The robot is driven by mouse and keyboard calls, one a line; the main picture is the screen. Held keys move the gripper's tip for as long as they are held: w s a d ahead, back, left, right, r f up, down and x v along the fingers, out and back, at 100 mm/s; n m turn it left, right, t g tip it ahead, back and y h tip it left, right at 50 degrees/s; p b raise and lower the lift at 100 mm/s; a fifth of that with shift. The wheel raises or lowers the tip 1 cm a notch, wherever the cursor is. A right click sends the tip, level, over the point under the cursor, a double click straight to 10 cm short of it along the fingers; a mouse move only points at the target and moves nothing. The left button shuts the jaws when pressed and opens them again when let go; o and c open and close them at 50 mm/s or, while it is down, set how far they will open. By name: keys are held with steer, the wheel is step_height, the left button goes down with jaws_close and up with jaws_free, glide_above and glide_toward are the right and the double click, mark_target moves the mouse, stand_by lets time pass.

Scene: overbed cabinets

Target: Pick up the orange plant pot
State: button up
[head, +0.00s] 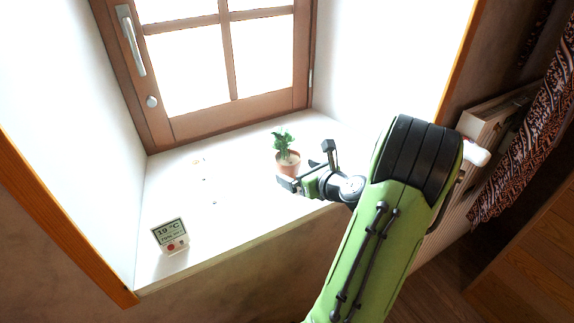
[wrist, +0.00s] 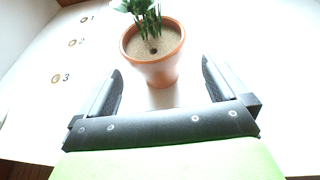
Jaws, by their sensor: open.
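The orange plant pot (head: 288,168) holds a green plant and stands upright on the white window sill (head: 235,212). In the wrist view the pot (wrist: 153,70) is at the top middle, with pale soil inside and the plant (wrist: 141,12) cut off by the upper edge. My gripper (head: 308,163) is open beside the pot, on its near right side. In the wrist view the two fingers of my gripper (wrist: 161,68) are apart and point toward the pot. The pot's lower part lies between the finger directions, just ahead of the tips. Nothing is held.
A small display reading 19 °C (head: 171,237) stands at the sill's front left. Several small numbered marks (wrist: 72,43) lie on the sill left of the pot. A wooden window (head: 230,60) closes the back. A radiator (head: 490,150) and patterned curtain (head: 535,140) are at right.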

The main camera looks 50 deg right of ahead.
mark_target(288, 167)
steer(key=b+x, duration=0.1)
steer(key=x, duration=0.4)
steer(key=shift+w+a, duration=0.1)
steer(key=shift+w, duration=0.2)
steer(key=shift+s, duration=0.1)
steer(key=shift+c, duration=0.5)
